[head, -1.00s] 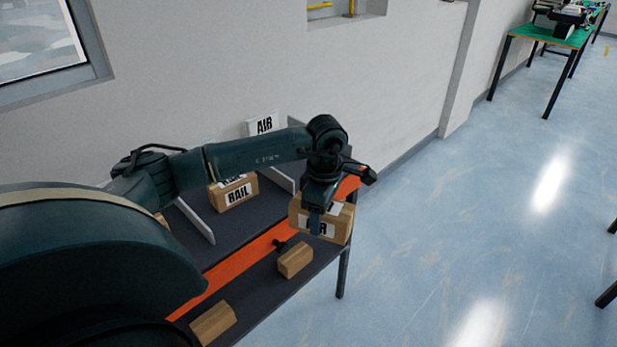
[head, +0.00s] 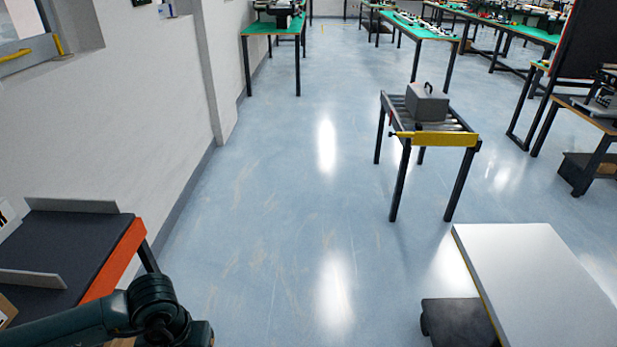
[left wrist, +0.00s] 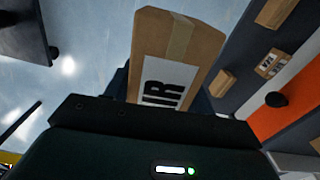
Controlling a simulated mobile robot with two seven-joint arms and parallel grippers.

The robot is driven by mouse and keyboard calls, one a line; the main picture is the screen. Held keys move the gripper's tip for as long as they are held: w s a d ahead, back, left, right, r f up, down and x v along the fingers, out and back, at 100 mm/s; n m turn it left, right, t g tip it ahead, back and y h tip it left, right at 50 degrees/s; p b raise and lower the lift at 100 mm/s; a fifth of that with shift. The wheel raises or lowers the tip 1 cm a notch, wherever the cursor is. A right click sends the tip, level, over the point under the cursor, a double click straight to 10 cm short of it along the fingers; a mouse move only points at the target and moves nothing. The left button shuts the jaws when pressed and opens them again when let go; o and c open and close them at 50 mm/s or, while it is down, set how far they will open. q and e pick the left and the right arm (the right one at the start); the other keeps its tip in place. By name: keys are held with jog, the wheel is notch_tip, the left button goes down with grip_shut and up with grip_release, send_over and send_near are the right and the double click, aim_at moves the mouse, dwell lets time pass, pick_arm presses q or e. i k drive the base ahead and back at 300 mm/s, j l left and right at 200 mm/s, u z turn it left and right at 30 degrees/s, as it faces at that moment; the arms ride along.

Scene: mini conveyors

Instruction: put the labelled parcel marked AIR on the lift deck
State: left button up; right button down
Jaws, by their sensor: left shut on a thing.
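The parcel (left wrist: 200,45) is a brown cardboard box with tape and a white label in the left wrist view; the visible letters fit AIR. My left gripper (left wrist: 165,92) is shut on it, a finger at each side. In the head view only a brown bit of the parcel (head: 204,334) shows below my left arm at the bottom edge, clear of the shelf. A flat, pale grey deck (head: 540,285) with a yellow edge, apparently the lift deck, is at the lower right. Its visible top is bare, well right of the parcel. My right gripper is not in view.
The dark shelf with an orange edge (head: 118,258) stands at the lower left by the wall. A roller table (head: 435,139) carries a grey case (head: 427,103) beyond the deck. Open blue floor (head: 300,230) lies between shelf and deck.

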aim_at(510, 261)
jog(key=i+l, duration=0.2)
jog(key=i, duration=0.25)
jog(key=i+l, duration=0.2)
jog(key=i, duration=0.25)
jog(key=i+l, duration=0.2)
jog(key=i, duration=0.25)
jog(key=i+l, duration=0.2)
jog(key=i, duration=0.25)
jog(key=i+l, duration=0.2)
jog(key=i, duration=0.25)
jog(key=i+l+z, duration=0.1)
jog(key=i+z, duration=0.15)
jog(key=i, duration=0.2)
jog(key=i+z, duration=0.25)
jog(key=i, duration=0.15)
jog(key=z, duration=4.25)
